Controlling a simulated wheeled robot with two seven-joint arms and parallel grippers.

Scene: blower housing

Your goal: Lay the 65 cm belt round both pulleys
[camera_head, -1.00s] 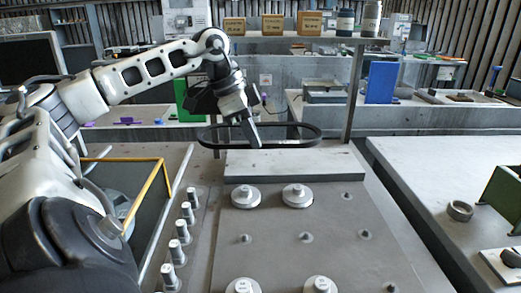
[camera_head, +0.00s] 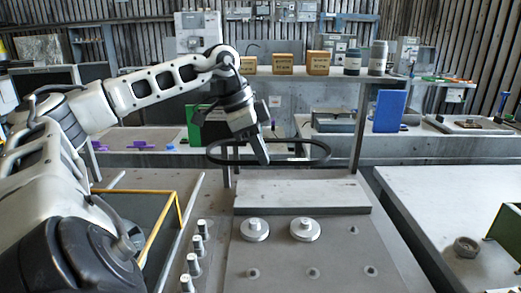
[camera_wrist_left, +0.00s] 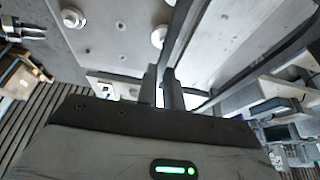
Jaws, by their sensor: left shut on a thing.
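The black belt (camera_head: 318,160) is an open loop in the air above the back edge of the bench plate in the head view. My left gripper (camera_head: 262,158) is shut on the belt's near side. The belt shows as a dark band beside the fingers of my left gripper (camera_wrist_left: 163,88) in the left wrist view (camera_wrist_left: 183,28). Two pale pulleys, a left one (camera_head: 254,230) and a right one (camera_head: 305,230), stand side by side on the plate. The belt is apart from both pulleys. My right gripper is in neither view.
A raised pale block (camera_head: 300,192) lies behind the pulleys. Several pegs (camera_head: 194,264) stand in a row at the plate's left, beside a yellow-rimmed bin (camera_head: 172,215). A shelf with boxes (camera_head: 282,63) stands behind. A nut-like ring (camera_head: 466,247) lies on the right table.

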